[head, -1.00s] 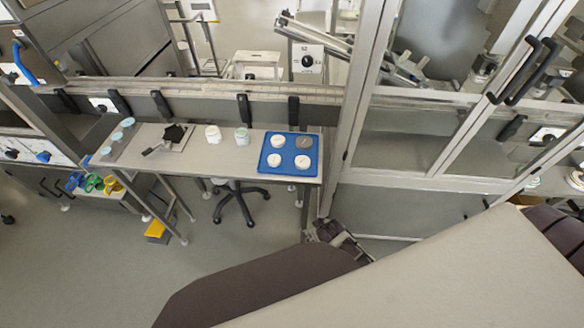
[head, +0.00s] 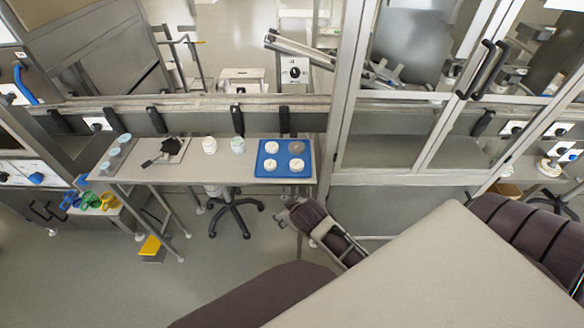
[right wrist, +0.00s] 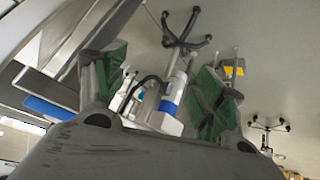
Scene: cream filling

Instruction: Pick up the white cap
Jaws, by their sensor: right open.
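Three white caps and one grey cap (head: 296,147) lie on a blue tray (head: 283,156) at the right end of the bench in the head view. One white cap (head: 271,147) is at the tray's back left, another (head: 269,164) at the front left and the third (head: 296,165) at the front right. My right gripper (head: 284,213) is in front of and below the bench edge, apart from the tray. In the right wrist view its green-padded fingers (right wrist: 152,78) are spread, with nothing between them. My left gripper is not in view.
Two jars (head: 209,145) (head: 238,145) stand left of the tray. A dark tool (head: 165,150) and light-blue cups (head: 115,150) are farther left on the bench (head: 190,172). A wheeled stool (head: 236,215) stands beneath. A framed glass cabinet (head: 420,130) rises on the right.

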